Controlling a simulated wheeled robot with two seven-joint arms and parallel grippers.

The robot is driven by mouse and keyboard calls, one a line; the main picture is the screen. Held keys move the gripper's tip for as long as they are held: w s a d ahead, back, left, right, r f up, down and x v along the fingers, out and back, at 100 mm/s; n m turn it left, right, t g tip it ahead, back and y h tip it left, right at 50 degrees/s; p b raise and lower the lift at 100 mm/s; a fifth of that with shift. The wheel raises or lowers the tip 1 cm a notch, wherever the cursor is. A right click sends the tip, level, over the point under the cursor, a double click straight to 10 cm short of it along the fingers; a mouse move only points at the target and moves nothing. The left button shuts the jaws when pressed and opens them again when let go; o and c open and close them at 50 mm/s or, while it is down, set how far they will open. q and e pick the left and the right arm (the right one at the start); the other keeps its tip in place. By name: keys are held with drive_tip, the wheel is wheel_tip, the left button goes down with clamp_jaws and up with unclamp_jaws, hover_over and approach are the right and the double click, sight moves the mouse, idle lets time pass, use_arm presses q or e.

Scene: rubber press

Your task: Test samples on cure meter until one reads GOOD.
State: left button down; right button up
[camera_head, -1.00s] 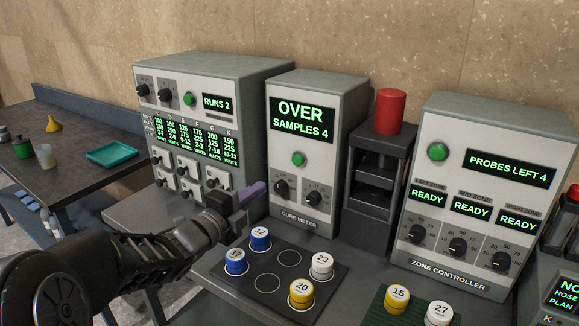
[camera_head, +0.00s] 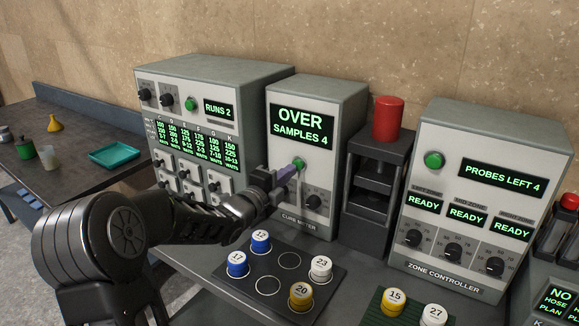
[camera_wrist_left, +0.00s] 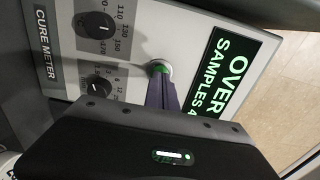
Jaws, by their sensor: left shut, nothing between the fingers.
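The cure meter (camera_head: 318,95) stands at the back middle; its display (camera_head: 302,122) reads OVER, SAMPLES 4. Its green button (camera_head: 298,164) sits below the display, above two black dials. My left gripper (camera_head: 289,172) is shut and empty, its purple fingertips at the green button. In the left wrist view the fingertips (camera_wrist_left: 161,80) overlap the green button (camera_wrist_left: 160,67); whether they press it I cannot tell. Numbered sample pucks stand on the dark mat (camera_head: 266,262): blue 17 (camera_head: 237,264), blue 12 (camera_head: 261,241), white 23 (camera_head: 320,268), yellow 20 (camera_head: 301,296). My right gripper is not in view.
A machine reading RUNS 2 (camera_head: 217,109) stands left of the meter. A press with a red top (camera_head: 388,119) and the zone controller (camera_head: 487,165), reading PROBES LEFT 4, stand right. Pucks 15 (camera_head: 393,301) and 27 (camera_head: 433,315) stand on a green mat. A teal tray (camera_head: 114,154) lies left.

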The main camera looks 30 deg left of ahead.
sight(298, 165)
use_arm(q)
drive_tip(key=shift+w, duration=0.5)
drive_tip(key=shift+f, duration=0.1)
drive_tip(key=w+b, duration=0.1)
drive_tip(key=b, duration=0.1)
drive_tip(key=shift+w+b, duration=0.3)
drive_tip(key=shift+b, duration=0.1)
